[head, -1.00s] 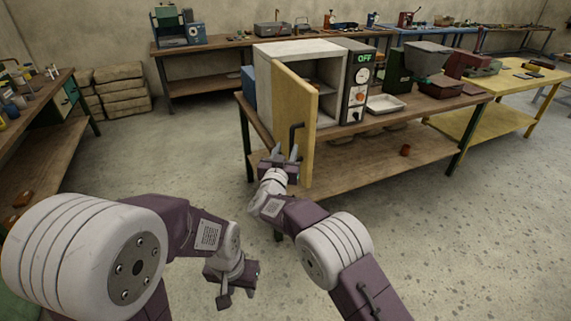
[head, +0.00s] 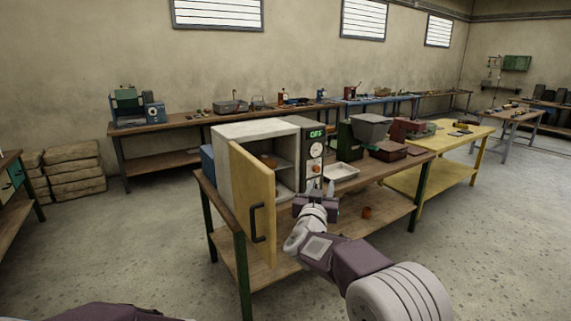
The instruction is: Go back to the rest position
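My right gripper (head: 320,187) is in the middle of the head view, in front of the oven's control panel side. Its two fingers point up and stand apart with nothing between them. My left gripper is out of view; only a piece of my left arm shows at the bottom left edge. A grey box-shaped oven (head: 228,146) stands on a wooden workbench. Its yellowish door (head: 254,195) hangs open, with a dark handle (head: 258,224) low on it. My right gripper is to the right of the door and apart from the handle.
The workbench (head: 236,247) also carries a white tray (head: 341,172) and a grey-topped machine (head: 370,128). A small reddish-brown cup (head: 367,212) is on its lower shelf. A yellow table (head: 457,142) stands to the right.

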